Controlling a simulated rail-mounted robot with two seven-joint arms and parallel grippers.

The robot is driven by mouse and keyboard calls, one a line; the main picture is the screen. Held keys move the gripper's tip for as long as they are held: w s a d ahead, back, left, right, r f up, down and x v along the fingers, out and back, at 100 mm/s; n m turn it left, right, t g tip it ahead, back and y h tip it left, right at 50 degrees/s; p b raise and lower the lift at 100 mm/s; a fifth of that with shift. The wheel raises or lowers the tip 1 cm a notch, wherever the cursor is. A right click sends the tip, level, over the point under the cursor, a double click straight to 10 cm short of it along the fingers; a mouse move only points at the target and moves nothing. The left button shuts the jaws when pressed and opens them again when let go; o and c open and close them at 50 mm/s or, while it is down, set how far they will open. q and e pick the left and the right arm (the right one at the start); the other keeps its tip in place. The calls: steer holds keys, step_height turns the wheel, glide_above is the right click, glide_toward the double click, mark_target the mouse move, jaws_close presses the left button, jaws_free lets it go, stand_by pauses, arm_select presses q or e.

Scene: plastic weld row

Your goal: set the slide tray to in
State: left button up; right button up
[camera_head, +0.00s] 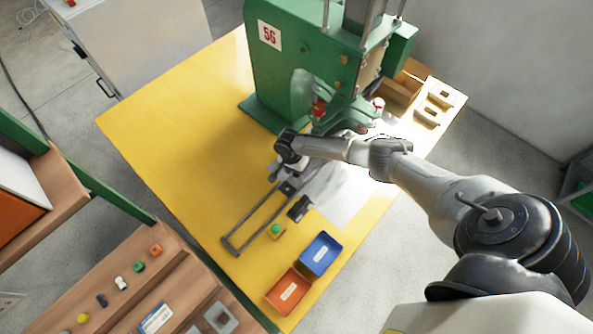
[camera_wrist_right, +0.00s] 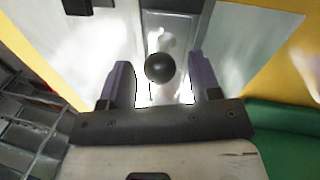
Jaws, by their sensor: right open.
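A pair of slide rails (camera_head: 258,216) runs over the yellow table from the green machine toward the front left. The slide tray itself is mostly hidden under my right arm in the head view. In the right wrist view a grey metal plate (camera_wrist_right: 181,28), which looks like part of the tray, carries a round black knob (camera_wrist_right: 160,68). My right gripper (camera_head: 275,175) is at the machine end of the rails. In the wrist view the right gripper (camera_wrist_right: 158,90) is open, with the knob between its fingers and gaps on both sides. My left gripper is out of view.
The green machine (camera_head: 275,65), marked 56, stands behind the gripper. A blue bin (camera_head: 321,254), a red bin (camera_head: 288,292) and a green button (camera_head: 276,229) are near the table's front. The table's left part is clear. A wooden rack stands at front left.

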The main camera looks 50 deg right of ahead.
step_height(320, 180, up, 14)
steer(key=w+p, duration=0.2)
steer(key=shift+w+a+f, duration=0.15)
steer(key=shift+w+f, duration=0.05)
steer(key=shift+w, duration=0.1)
stand_by(0.5)
